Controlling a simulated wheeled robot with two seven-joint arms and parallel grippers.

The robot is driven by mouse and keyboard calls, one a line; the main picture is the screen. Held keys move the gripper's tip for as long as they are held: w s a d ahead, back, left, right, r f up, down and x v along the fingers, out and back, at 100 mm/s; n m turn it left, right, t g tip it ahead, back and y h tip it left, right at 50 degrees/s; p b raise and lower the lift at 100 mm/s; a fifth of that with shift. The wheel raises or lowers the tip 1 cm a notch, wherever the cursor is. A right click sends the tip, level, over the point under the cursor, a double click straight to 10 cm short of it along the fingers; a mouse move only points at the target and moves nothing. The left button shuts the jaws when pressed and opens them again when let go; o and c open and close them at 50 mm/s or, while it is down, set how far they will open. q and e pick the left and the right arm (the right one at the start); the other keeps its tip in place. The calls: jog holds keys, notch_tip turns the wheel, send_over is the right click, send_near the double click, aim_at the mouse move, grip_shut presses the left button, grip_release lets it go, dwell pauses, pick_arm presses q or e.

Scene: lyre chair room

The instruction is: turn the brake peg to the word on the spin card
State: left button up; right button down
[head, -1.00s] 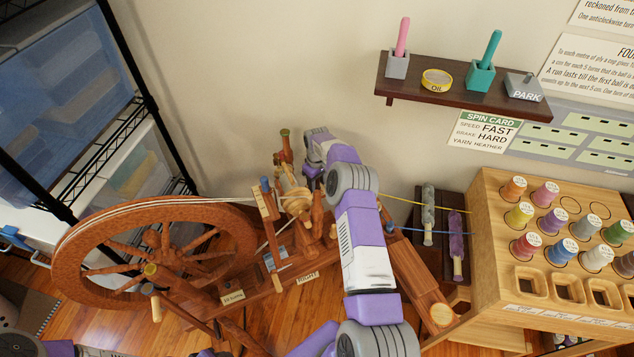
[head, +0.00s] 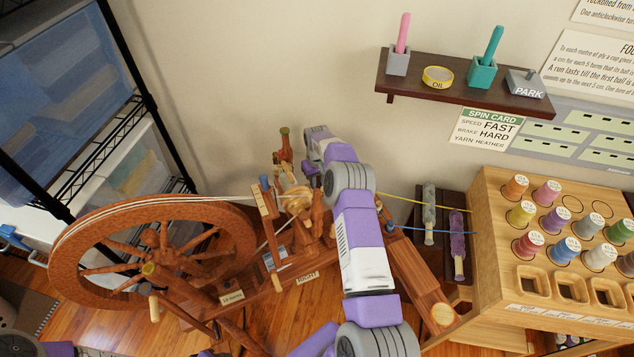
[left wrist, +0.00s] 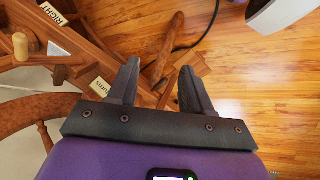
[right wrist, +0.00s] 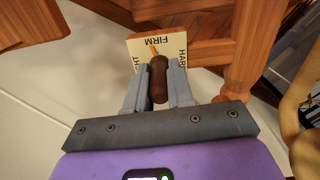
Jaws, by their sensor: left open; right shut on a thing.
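The spin card (head: 486,127) on the wall reads speed FAST, brake HARD, yarn HEATHER. The brake peg (right wrist: 158,80) is a dark brown knob in the right wrist view. My right gripper (right wrist: 159,73) is shut on it, one finger on each side. Behind it is a cream dial plate (right wrist: 170,46) with FIRM at the top, HARD at the right and a partly hidden word at the left. An orange pointer (right wrist: 153,48) by the peg points close to FIRM. In the head view my right arm hides the peg. My left gripper (left wrist: 160,70) is open and empty above the floor.
The spinning wheel (head: 75,240) stands left of my right arm. A wooden rack of yarn spools (head: 500,255) is at the right. A dark wall shelf (head: 450,97) holds cups, an oil tin and a PARK block. Wire shelving (head: 125,70) is at the far left.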

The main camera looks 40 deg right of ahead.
jog(key=m, duration=0.4)
jog(key=shift+m+b, duration=0.3)
jog(key=shift+b, duration=0.05)
jog(key=shift+m, duration=1.9)
jog(key=c, duration=1)
grip_release()
jog(key=shift+r, duration=0.1)
notch_tip(320, 180, up, 7)
jog(key=shift+r+p, duration=0.15)
jog(key=shift+p, duration=1.05)
